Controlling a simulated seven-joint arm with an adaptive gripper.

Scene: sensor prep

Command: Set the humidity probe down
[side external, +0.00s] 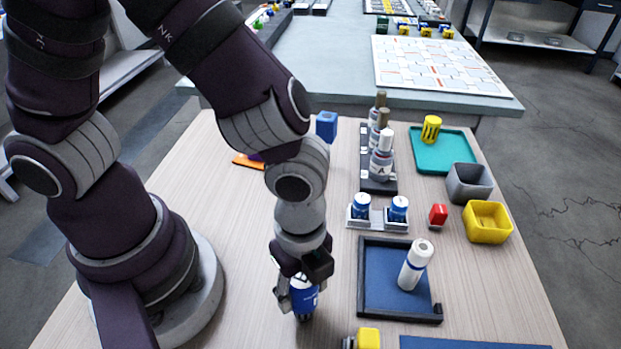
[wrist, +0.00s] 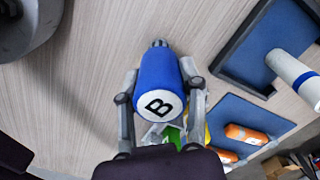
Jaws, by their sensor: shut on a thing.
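My gripper (side external: 298,304) is shut on the humidity probe (side external: 304,291), a blue body with a white end marked B and a small dark tip. In the wrist view the probe (wrist: 160,75) sits between both fingers of the gripper (wrist: 161,92), its lettered end toward the camera and its tip pointing away. In the side view it is low over the wooden table (side external: 240,322), left of the dark-framed blue tray (side external: 372,300). I cannot tell whether its tip touches the table.
A white cylinder with a blue band (side external: 415,265) stands in the blue tray. Bare table lies left of the tray.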

